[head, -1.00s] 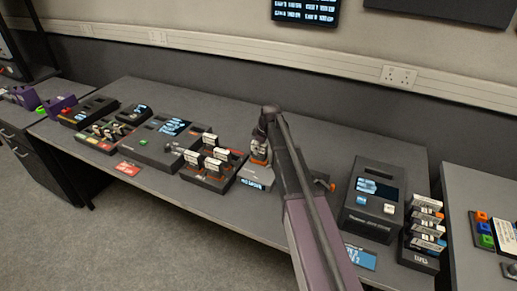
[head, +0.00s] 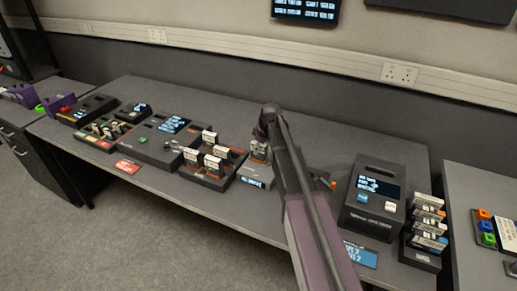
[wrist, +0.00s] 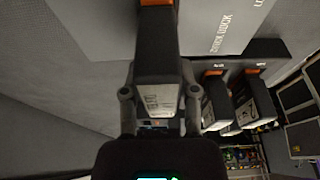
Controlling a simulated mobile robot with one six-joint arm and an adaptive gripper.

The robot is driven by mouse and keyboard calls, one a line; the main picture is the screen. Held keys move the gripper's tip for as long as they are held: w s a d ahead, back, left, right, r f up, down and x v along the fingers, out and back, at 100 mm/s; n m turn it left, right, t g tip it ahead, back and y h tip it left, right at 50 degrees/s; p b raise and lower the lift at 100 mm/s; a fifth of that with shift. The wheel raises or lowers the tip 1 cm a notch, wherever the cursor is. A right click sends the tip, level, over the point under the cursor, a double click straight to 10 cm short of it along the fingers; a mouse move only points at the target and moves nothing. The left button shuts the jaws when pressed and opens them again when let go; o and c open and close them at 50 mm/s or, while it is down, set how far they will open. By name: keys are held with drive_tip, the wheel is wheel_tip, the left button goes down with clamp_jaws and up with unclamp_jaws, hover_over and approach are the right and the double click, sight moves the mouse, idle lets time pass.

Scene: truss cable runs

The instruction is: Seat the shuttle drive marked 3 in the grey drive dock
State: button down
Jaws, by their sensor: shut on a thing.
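My gripper (wrist: 158,98) is shut on a dark drive (wrist: 158,70) with an orange end; its number cannot be read. The grey drive dock (wrist: 215,30), with "DOCK" lettering, lies beyond the drive's orange end in the wrist view. In the head view the dock (head: 257,182) has a small lit label at its front. My gripper (head: 259,150) is above it, with the held drive partly hidden. I cannot tell whether the drive touches the dock or is in a slot.
A black rack (head: 205,180) with several upright white-labelled drives stands just left of the dock. A black unit with a screen (head: 365,215) and another loaded rack (head: 420,262) stand to the right. Bare bench top (head: 330,160) lies behind my arm.

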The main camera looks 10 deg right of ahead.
idle(0.3)
drive_tip(key=shift+c, duration=1.4)
unclamp_jaws()
drive_tip(key=shift+o, duration=1.4)
drive_tip(key=shift+r, duration=0.15)
drive_tip(key=shift+r+p, duration=3.65)
drive_tip(key=shift+p, duration=0.1)
drive_tip(key=shift+s, duration=0.1)
drive_tip(key=s+m+g+h, duration=0.1)
drive_tip(key=s+m, duration=0.9)
drive_tip(key=s, duration=1.9)
drive_tip(key=shift+d+f+m+g+h, duration=0.15)
drive_tip(key=shift+f+m+g+h, duration=0.25)
drive_tip(key=shift+h, duration=0.4)
